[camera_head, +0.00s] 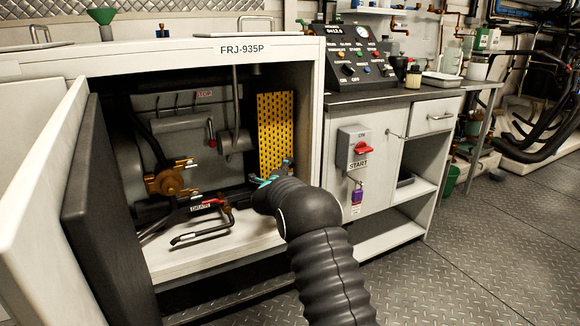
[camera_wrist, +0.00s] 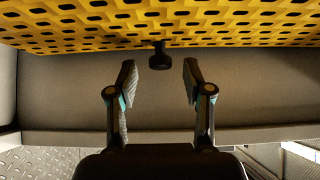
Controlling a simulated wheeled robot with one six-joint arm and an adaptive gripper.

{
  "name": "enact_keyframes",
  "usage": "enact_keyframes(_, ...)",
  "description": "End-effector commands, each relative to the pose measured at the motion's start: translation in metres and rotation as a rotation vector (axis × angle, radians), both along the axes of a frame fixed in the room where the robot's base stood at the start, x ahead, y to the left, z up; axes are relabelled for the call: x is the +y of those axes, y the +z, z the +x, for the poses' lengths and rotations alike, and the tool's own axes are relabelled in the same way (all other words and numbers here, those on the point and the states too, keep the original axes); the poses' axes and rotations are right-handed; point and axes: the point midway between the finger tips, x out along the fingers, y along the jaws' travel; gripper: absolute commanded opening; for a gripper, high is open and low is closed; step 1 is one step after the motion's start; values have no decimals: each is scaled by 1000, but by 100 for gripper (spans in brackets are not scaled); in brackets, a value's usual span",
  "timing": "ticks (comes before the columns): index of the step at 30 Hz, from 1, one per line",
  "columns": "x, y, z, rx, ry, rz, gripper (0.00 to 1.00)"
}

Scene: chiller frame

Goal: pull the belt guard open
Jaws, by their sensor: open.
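The belt guard is a yellow perforated panel (camera_head: 275,128) standing upright at the right inside the open cabinet. In the wrist view the yellow panel (camera_wrist: 85,30) fills the top, with a small black knob (camera_wrist: 159,57) sticking out from its edge. My gripper (camera_wrist: 160,82) is open and empty, with its two fingers on either side of the knob's line. The knob appears just beyond the fingertips and touches neither. In the head view my gripper (camera_head: 271,177) is in front of the panel's lower part, mostly hidden by my arm, and the knob cannot be made out.
The cabinet's thick door (camera_head: 85,215) stands open at the left. The cabinet's right post (camera_head: 309,130) is close on the right. The floor ahead right is clear.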

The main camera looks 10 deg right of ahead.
Motion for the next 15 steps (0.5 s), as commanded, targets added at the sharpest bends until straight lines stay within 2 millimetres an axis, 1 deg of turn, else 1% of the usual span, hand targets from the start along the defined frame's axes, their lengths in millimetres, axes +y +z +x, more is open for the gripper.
enact_keyframes(3,-6,0,11,-1,-2,0,51)
enact_keyframes(6,-8,1,16,-1,0,0,51)
enact_keyframes(15,-10,0,19,0,0,-1,51)
